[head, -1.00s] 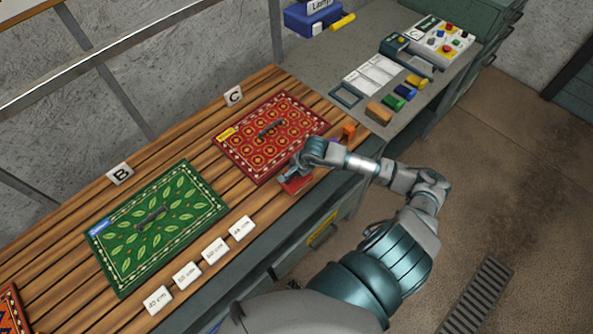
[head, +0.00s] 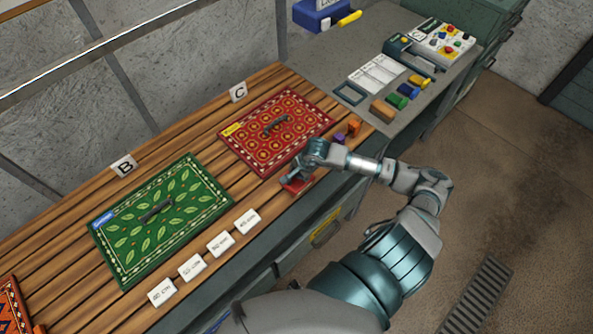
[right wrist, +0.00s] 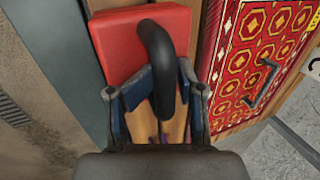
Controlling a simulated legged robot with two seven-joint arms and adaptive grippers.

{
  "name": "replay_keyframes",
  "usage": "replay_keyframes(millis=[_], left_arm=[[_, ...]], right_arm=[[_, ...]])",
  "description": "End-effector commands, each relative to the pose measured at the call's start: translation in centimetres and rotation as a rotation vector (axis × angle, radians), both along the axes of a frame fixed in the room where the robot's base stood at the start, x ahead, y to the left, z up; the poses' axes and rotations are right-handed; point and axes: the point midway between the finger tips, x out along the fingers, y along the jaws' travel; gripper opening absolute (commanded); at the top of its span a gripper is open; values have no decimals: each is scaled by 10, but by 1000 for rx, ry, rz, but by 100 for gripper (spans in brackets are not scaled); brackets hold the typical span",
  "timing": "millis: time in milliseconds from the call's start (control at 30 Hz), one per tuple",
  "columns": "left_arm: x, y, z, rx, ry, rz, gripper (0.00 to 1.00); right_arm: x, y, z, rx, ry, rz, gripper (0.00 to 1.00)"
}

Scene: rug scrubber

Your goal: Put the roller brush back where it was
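No roller brush can be made out for certain. A red block (head: 297,185) lies at the front edge of the wooden bench, just below the red rug. In the right wrist view the red block (right wrist: 120,40) has a black curved handle (right wrist: 165,60). My right gripper (head: 292,178) is over the block in the head view. In the right wrist view its fingers (right wrist: 167,78) stand apart on either side of the handle, with bare wood showing between them. Contact with the handle is unclear. My left gripper is out of view.
The red rug (head: 262,142) lies beside sign C (head: 238,92), the green rug (head: 190,222) beside sign B (head: 123,166). Small orange (head: 354,127) and purple (head: 339,139) pieces lie right of the red rug. Several white labels (head: 220,244) line the front edge.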

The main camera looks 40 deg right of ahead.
Motion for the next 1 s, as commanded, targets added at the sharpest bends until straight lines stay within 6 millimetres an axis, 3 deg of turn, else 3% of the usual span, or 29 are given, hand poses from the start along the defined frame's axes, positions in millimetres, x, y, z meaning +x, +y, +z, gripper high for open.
replay_keyframes(millis=[200,467,500,767,1000], left_arm=[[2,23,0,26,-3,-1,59],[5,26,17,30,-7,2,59],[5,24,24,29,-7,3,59],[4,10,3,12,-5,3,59],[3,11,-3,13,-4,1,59]], right_arm=[[1,1,2,4,-5,1,41],[2,2,17,7,-9,2,41],[2,2,23,8,-9,3,41],[-21,-3,78,0,-14,5,41],[-37,-4,118,2,-12,2,41]])
